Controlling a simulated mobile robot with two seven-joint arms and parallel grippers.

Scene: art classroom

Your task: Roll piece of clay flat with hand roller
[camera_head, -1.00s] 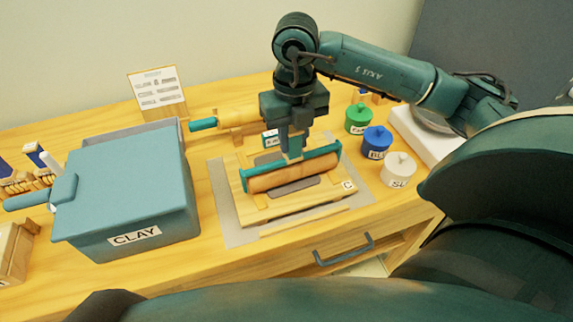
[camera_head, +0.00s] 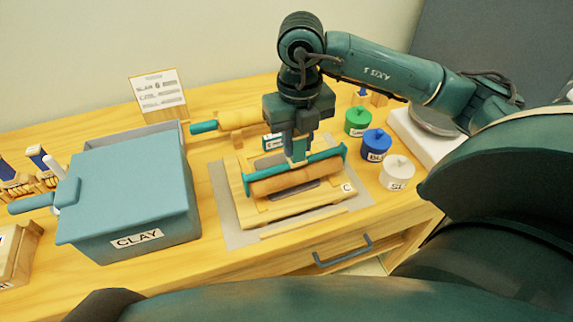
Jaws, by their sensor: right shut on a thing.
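My right gripper (camera_head: 297,157) points down and is shut on the teal frame of the hand roller (camera_head: 295,175). The roller has an orange-brown cylinder and lies across the wooden board (camera_head: 250,216). A flat grey-brown piece of clay (camera_head: 295,190) shows on the board just in front of the roller and partly under it. The roller hides the middle of the clay, and I cannot tell whether they touch. The board rests on a grey mat (camera_head: 238,238). My left gripper is not in view.
A blue-grey bin labelled CLAY (camera_head: 130,195) stands left of the board. A second rolling pin (camera_head: 235,119) rests on a stand behind. Green (camera_head: 358,121), blue (camera_head: 376,142) and white (camera_head: 397,172) jars stand at the right. A drawer handle (camera_head: 343,252) sticks out in front.

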